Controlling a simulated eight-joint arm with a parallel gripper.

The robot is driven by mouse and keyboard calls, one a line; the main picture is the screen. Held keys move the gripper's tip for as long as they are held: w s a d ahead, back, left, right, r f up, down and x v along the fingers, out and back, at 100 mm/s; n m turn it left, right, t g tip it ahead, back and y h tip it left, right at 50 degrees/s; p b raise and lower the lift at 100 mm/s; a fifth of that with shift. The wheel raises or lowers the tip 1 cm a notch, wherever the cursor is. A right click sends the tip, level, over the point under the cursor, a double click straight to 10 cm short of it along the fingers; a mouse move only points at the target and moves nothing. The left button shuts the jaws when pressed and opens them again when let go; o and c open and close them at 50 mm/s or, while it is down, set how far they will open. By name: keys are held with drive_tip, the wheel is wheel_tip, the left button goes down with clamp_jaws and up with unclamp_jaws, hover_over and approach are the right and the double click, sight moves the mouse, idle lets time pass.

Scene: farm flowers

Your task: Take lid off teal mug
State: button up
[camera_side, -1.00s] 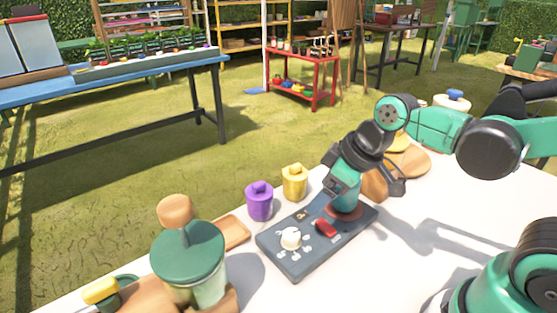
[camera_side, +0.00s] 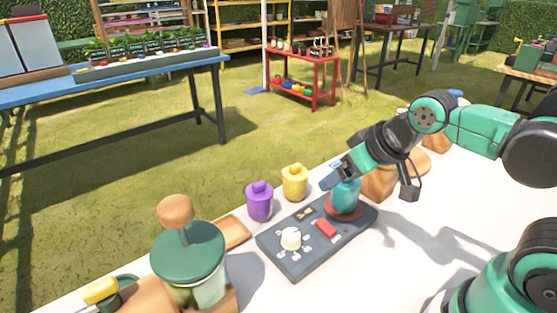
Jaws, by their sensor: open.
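The teal mug (camera_side: 346,197) stands upright on a reddish round base at the far right end of a dark panel (camera_side: 290,262). Its upper part is partly hidden by my gripper, and I cannot make out its lid. My gripper (camera_side: 374,181) is open. One finger reaches over the mug's top from the right, and the other hangs to the right of the mug. I cannot tell whether the near finger touches it.
The panel carries a white knob (camera_side: 290,238) and a red switch (camera_side: 326,228). Purple (camera_side: 259,203) and yellow (camera_side: 294,183) lidded pots stand behind it. A green-lidded jar (camera_side: 188,255) stands front left. Tan wooden items are behind my gripper.

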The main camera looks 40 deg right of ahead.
drive_tip(key=shift+c, duration=0.2)
idle(0.3)
drive_tip(key=r+g, duration=0.1)
drive_tip(key=g, duration=0.5)
hover_over(341, 192)
drive_tip(key=d, duration=0.2)
drive_tip(key=shift+w+a+r, duration=0.15)
drive_tip(key=shift+w+r, duration=0.05)
drive_tip(key=shift+w, duration=0.15)
drive_tip(key=shift+w+d+f+g, duration=0.15)
drive_tip(key=shift+d+g, duration=0.25)
drive_tip(key=shift+g, duration=0.2)
drive_tip(key=shift+f, duration=2.7)
clamp_jaws()
